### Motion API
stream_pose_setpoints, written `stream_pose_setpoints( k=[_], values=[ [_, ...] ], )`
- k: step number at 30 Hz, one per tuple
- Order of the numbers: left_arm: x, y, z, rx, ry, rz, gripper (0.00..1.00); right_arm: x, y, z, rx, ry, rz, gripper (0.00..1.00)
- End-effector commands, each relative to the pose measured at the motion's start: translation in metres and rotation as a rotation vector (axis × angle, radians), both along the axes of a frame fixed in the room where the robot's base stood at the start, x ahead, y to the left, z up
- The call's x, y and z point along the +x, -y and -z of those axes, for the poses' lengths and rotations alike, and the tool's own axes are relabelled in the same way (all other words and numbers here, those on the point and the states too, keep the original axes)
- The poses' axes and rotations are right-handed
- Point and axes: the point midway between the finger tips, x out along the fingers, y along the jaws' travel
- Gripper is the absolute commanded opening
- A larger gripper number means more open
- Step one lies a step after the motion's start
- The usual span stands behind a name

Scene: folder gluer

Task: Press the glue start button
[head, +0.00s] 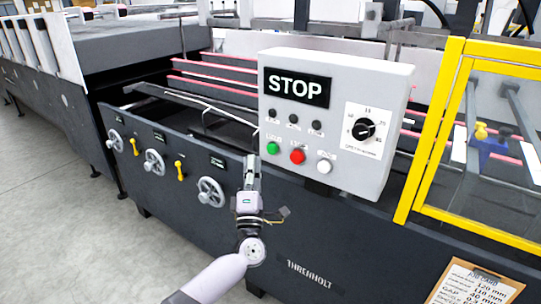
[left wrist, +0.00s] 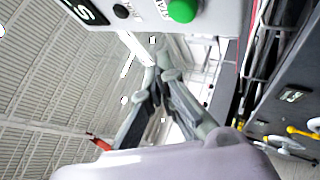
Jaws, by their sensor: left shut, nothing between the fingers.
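A white control box (head: 375,75) on the machine carries a black STOP display (head: 297,87). Below the display are several small dark indicators. Under them sit a green button (head: 273,148), a red button (head: 297,156) and a white button (head: 324,166); their labels are too small to read surely. My left gripper (head: 252,160) is shut and empty, pointing up just left of and below the green button, apart from it. In the left wrist view the green button (left wrist: 183,10) is at the top, above the shut fingertips (left wrist: 155,78). My right gripper is not in view.
A dial (head: 364,129) is on the box's right side. A yellow-framed guard (head: 430,130) stands to the right. Handwheels (head: 211,192) and yellow levers line the dark machine side at left. A clipboard (head: 475,284) hangs at lower right. The floor at left is clear.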

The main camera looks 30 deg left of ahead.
Motion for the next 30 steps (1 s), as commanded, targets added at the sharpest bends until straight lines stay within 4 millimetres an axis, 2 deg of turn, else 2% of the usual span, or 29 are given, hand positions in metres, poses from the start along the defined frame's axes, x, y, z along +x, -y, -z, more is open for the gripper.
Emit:
stream_pose_setpoints(
  k=[3, 10, 30],
  values=[
    [0.015, 0.001, 0.002, -0.003, 0.002, 0.000, 0.00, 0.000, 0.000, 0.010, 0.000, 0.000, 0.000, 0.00],
    [0.031, 0.003, 0.001, -0.001, 0.000, 0.001, 0.00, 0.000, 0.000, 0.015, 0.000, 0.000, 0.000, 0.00],
    [0.033, 0.003, 0.000, -0.001, 0.000, 0.001, 0.00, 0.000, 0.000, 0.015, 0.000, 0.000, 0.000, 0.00]
  ],
)
